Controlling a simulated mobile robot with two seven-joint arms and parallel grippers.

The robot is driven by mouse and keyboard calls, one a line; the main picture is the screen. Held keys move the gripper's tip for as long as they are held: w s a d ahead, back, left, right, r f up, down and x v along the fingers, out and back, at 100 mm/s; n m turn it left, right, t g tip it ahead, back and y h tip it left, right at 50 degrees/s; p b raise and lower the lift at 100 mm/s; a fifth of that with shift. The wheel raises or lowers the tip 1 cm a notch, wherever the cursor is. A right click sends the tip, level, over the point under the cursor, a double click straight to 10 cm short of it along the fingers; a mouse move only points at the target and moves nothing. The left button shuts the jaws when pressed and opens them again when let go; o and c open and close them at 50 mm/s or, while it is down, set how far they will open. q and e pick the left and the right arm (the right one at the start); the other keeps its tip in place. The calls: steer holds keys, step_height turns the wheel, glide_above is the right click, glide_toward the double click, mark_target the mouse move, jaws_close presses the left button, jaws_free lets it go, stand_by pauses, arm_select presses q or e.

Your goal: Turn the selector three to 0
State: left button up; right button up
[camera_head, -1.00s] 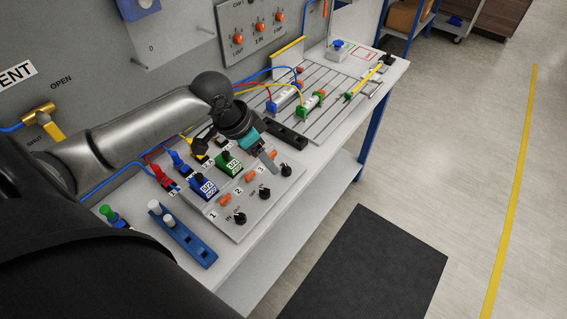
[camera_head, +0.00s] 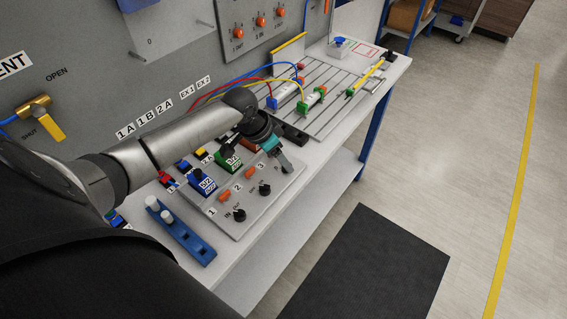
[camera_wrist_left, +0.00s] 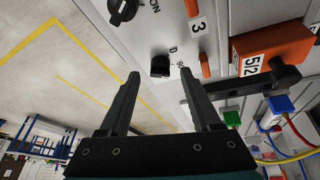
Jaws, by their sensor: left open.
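Selector three is a small black knob (camera_wrist_left: 160,66) on the grey panel (camera_wrist_left: 152,25), near the label "3" (camera_wrist_left: 198,27) in the left wrist view. My left gripper (camera_wrist_left: 160,76) is open, its two fingers pointing at the panel with the knob showing between the tips. I cannot tell whether either finger touches it. In the head view my left gripper (camera_head: 283,164) is over the panel's right end and hides selector three. Selector two (camera_head: 265,190) and selector one (camera_head: 240,215) show as black knobs to its lower left. My right gripper is not in view.
Orange parts (camera_head: 249,172) sit beside the selectors. A green valve block (camera_head: 229,160) and a blue valve block (camera_head: 202,186) stand close behind. A blue rail with white pegs (camera_head: 181,232) lies at left. Red, yellow and blue hoses run to the slotted plate (camera_head: 340,90).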

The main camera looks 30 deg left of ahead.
arm_select(q)
steer(key=shift+x, duration=1.15)
steer(key=shift+c, duration=0.3)
steer(key=shift+a, duration=0.1)
jaws_close()
